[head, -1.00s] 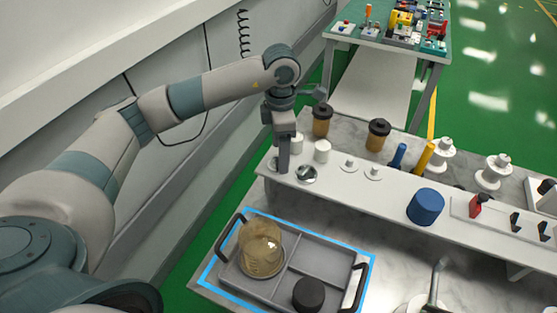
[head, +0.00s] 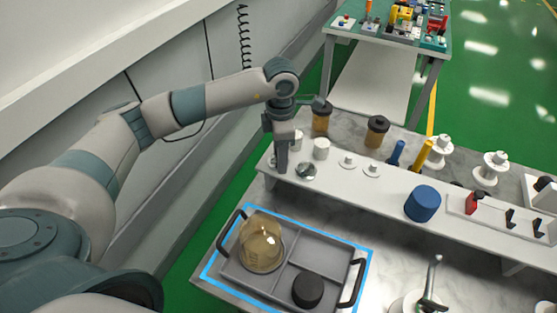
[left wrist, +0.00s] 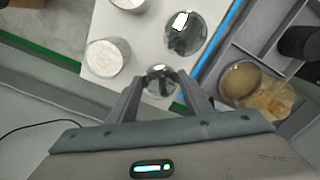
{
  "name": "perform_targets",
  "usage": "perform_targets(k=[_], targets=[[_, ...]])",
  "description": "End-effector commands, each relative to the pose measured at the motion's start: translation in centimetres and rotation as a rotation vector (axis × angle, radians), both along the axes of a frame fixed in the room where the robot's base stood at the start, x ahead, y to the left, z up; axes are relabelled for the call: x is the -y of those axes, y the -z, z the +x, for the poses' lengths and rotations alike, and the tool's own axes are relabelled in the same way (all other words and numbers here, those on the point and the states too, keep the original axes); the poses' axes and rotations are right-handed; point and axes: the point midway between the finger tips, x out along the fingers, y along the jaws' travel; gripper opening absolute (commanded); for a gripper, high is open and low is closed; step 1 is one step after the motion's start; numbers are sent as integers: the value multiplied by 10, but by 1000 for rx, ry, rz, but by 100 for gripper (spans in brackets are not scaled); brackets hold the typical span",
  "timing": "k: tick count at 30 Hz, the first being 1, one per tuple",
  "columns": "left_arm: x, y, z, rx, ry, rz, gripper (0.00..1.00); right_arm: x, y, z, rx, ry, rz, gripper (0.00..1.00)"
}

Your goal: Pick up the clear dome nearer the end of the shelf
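The clear dome nearer the shelf's end (left wrist: 161,80) is a small shiny dome on the white shelf (head: 395,192). In the left wrist view it sits between the tips of my left gripper (left wrist: 161,84), which is open with a finger on each side. I cannot tell whether either finger touches it. In the head view my left gripper (head: 282,168) points down at the shelf's left end and mostly hides this dome. A second, larger-looking clear dome (head: 306,170) lies just right of it, also in the left wrist view (left wrist: 185,33). My right gripper is not in view.
White cylinders (head: 321,149) stand close behind the domes. Amber jars (head: 376,132) with dark lids stand farther back. A grey tray (head: 319,257) below the shelf holds an amber transparent dome (head: 261,247) and a black cylinder (head: 307,290). A blue cylinder (head: 422,204) stands along the shelf.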

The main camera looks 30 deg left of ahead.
Motion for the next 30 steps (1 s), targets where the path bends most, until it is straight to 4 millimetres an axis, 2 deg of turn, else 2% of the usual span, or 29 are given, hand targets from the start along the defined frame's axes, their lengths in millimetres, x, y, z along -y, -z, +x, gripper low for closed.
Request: perform_targets(k=[13, 17, 21, 30], targets=[[0, -6, 1, 3, -1, -1, 23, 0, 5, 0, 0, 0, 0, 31], [0, -17, 1, 4, 0, -1, 23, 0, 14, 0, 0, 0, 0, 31], [0, -37, 2, 7, 1, -1, 23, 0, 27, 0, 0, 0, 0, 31], [55, -71, 21, 4, 4, -2, 23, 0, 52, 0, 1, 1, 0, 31]])
